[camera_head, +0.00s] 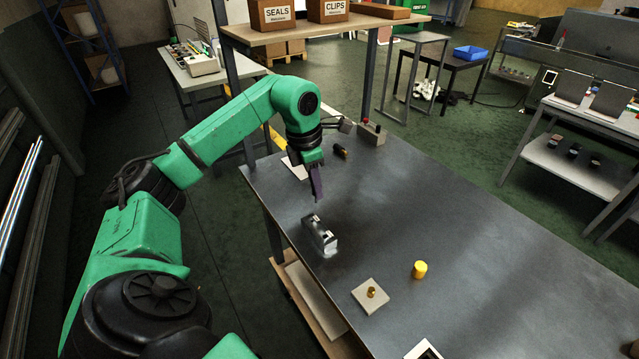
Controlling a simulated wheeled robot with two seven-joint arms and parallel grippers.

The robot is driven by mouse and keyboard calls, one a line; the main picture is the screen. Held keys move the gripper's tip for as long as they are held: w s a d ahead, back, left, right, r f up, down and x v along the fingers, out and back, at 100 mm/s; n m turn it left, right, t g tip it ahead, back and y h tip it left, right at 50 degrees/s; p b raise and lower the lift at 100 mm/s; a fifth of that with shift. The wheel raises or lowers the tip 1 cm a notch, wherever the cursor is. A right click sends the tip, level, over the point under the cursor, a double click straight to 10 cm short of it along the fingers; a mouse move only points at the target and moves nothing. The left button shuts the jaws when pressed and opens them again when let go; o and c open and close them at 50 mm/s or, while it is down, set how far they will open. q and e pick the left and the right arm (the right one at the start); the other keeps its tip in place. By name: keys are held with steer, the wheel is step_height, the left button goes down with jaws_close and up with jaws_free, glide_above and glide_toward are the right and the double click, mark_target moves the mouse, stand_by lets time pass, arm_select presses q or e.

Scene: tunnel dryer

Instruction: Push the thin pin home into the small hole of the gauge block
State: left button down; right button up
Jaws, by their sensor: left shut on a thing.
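My left gripper (317,190) points down above the table, behind a grey metal block (320,238). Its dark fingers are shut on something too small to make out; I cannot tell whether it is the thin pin. The grey block has notches and may be the gauge block; its small hole cannot be made out. The gripper appears apart from the block. Another small grey block (372,138) stands farther back, with a red-topped piece and a dark piece in it. My right gripper is not in view.
The dark table (480,235) is mostly clear at right. A yellow cylinder (420,270) and a pale square plate (362,303) with a brass piece stand in front. A black-and-yellow item (340,151) lies behind the gripper. A shelf (290,32) with boxes rises at the back left.

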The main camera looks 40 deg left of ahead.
arm_select(q)
steer(key=f+b, duration=0.1)
steer(key=a+f+b, duration=0.1)
steer(key=f, duration=0.1)
steer(key=f+b, duration=0.1)
steer(key=f, duration=0.1)
steer(key=shift+s+a+f, duration=0.15)
steer(key=shift+a+f, duration=0.1)
steer(key=shift+a, duration=0.05)
steer(key=shift+f+b, duration=0.4)
steer(key=shift+b, duration=0.05)
steer(key=shift+d, duration=0.1)
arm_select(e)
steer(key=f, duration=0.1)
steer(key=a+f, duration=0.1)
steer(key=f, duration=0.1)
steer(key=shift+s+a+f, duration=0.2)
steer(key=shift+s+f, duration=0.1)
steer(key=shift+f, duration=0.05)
arm_select(q)
steer(key=shift+r, duration=0.1)
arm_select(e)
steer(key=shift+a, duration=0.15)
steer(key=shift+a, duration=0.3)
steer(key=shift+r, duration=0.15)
